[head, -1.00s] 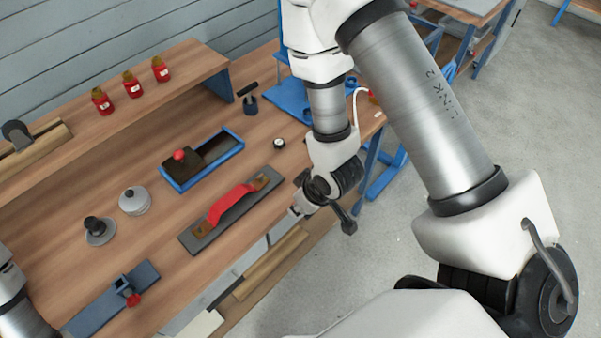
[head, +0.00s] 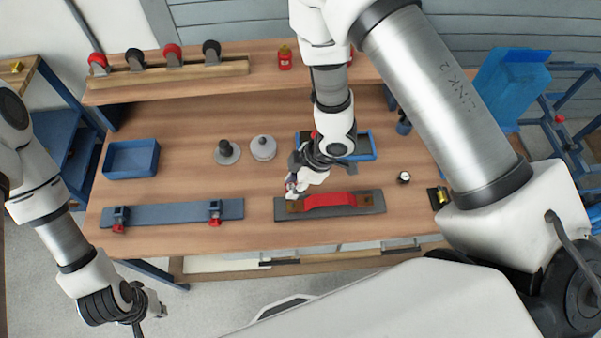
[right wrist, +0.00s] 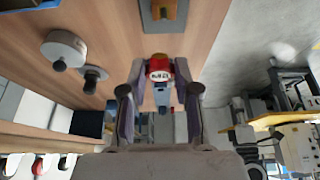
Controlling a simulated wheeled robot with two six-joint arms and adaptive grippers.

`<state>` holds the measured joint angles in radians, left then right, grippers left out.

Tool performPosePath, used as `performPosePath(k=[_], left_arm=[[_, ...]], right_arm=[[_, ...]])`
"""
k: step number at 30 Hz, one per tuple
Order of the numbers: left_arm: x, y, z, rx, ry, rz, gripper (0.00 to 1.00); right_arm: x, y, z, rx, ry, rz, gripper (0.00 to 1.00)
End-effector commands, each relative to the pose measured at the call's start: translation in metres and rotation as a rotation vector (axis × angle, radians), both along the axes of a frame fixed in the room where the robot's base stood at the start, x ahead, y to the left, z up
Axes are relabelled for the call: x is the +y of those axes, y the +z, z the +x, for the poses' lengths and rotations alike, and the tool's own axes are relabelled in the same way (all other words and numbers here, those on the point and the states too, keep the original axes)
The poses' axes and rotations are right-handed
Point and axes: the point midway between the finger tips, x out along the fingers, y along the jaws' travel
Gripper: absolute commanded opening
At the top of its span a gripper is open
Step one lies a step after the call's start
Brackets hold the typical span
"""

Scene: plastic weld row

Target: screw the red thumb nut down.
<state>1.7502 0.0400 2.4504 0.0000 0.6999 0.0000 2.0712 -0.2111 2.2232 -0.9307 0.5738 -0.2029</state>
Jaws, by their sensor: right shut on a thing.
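A blue bar (head: 168,213) lies on the front left of the bench with two small dark clamps on it. A red knob shows at the left clamp (head: 118,228) and another at the right clamp (head: 215,222); which is the red thumb nut I cannot tell.
Two round grey pieces, one with a dark knob (head: 227,152) and one paler (head: 263,148), stand behind the bar. A blue bin (head: 131,159) is at the left and a blue tray (head: 366,153) behind my right gripper. Bench surface around the bar is mostly clear.

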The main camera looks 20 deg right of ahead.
Motion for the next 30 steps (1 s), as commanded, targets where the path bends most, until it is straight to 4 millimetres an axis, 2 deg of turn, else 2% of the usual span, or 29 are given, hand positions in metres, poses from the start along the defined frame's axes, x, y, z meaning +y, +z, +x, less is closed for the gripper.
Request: performPosePath(k=[1, 5, 21, 30], left_arm=[[0.000, 0.007, 0.000, -0.001, 0.000, 0.000, 0.00], [0.000, 0.007, 0.000, -0.001, 0.000, 0.000, 0.00], [0.000, -0.042, 0.000, 0.000, 0.000, 0.000, 0.00], [0.000, -0.042, 0.000, 0.000, 0.000, 0.000, 0.00]], right_arm=[[0.000, 0.005, -0.003, 0.006, 0.002, -0.002, 0.10], [0.001, 0.002, -0.005, 0.012, 0.003, -0.003, 0.10], [0.001, -0.046, -0.005, 0.012, 0.001, -0.003, 0.10], [0.000, -0.046, -0.005, 0.012, 0.001, -0.003, 0.10]])
